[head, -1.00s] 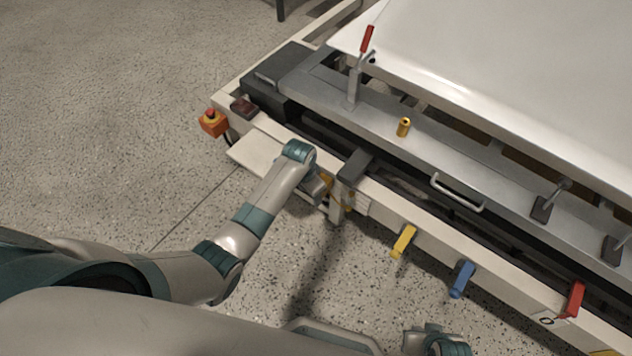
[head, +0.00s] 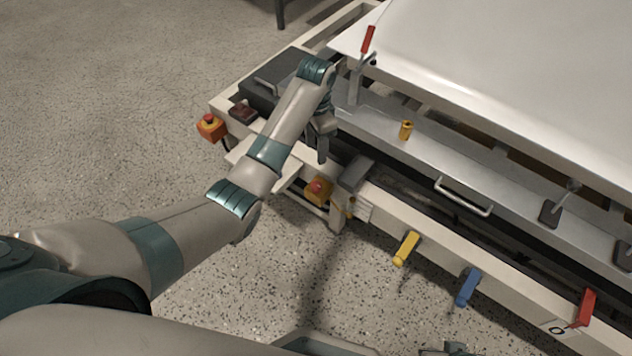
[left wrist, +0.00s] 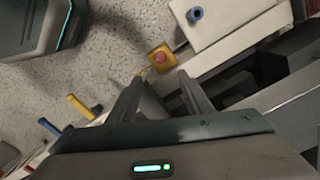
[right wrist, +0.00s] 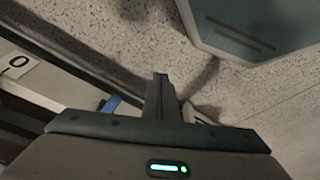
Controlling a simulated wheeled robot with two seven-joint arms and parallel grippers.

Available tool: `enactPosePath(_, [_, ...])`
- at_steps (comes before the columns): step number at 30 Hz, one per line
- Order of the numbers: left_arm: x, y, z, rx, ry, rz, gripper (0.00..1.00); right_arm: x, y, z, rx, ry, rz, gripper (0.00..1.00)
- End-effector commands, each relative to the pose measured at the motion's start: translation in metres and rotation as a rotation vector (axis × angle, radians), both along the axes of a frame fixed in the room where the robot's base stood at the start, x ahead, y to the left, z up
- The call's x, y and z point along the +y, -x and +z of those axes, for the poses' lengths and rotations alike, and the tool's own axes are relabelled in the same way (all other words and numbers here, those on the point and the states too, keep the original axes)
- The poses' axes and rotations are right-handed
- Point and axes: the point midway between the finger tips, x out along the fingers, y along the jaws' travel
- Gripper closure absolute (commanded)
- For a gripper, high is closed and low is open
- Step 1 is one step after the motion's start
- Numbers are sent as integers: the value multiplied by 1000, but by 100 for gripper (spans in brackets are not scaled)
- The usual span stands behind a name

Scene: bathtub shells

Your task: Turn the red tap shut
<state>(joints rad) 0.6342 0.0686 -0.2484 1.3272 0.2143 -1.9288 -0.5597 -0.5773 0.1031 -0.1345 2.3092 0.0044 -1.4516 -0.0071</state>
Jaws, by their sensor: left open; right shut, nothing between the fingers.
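The red tap (head: 586,307) is a flat red lever on the front rail of the machine, at the lower right of the head view, beside a label marked 0 (head: 558,328). My left gripper (head: 322,150) is open and empty, fingers down, above the machine's left end, far from the red tap. Its spread fingers show in the left wrist view (left wrist: 160,92). My right gripper (right wrist: 161,78) is shut and empty in the right wrist view. The red tap cannot be made out in that view, but the 0 label (right wrist: 16,64) shows at its left edge.
A yellow tap (head: 406,248) and a blue tap (head: 467,287) sit left of the red one on the rail. A red-handled clamp (head: 368,40) stands near my left arm. A red stop button on a yellow box (head: 318,188) is below it. Open floor lies in front.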

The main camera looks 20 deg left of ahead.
Motion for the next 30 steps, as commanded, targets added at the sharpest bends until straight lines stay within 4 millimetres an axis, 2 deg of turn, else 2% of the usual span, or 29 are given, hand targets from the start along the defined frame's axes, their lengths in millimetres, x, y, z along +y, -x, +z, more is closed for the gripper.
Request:
enactPosePath(8, [0, 1, -26, 4, 0, 0, 54, 5, -4, -2, -23, -13, 5, 100])
enactPosePath(30, [0, 1, -152, 2, -1, 1, 54, 40, -26, -5, -197, -114, 39, 100])
